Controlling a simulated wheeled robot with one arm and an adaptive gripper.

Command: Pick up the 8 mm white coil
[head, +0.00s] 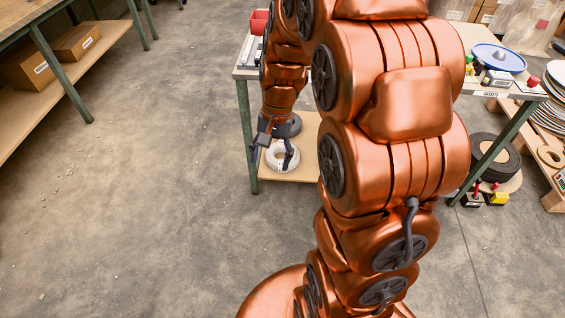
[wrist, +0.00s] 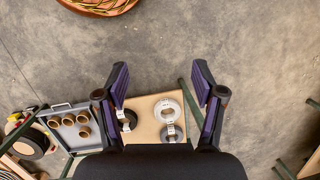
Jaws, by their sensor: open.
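A white coil (head: 283,156) lies flat on the low wooden shelf of the green-legged bench, partly behind my gripper (head: 275,154) in the head view. In the wrist view the white coil (wrist: 167,110) shows as a ring with a small label, too small to read. A grey coil (wrist: 171,133) lies close beside it, and a black coil (wrist: 128,121) is partly behind the left finger. My gripper (wrist: 160,70) is open and empty. In the wrist view its fingers stand on either side of the shelf, apart from the coils.
The shelf board (head: 304,174) sits between green legs (head: 247,135), under the bench top. A grey tray with several brown rings (wrist: 69,120) is left in the wrist view. The floor at left is clear.

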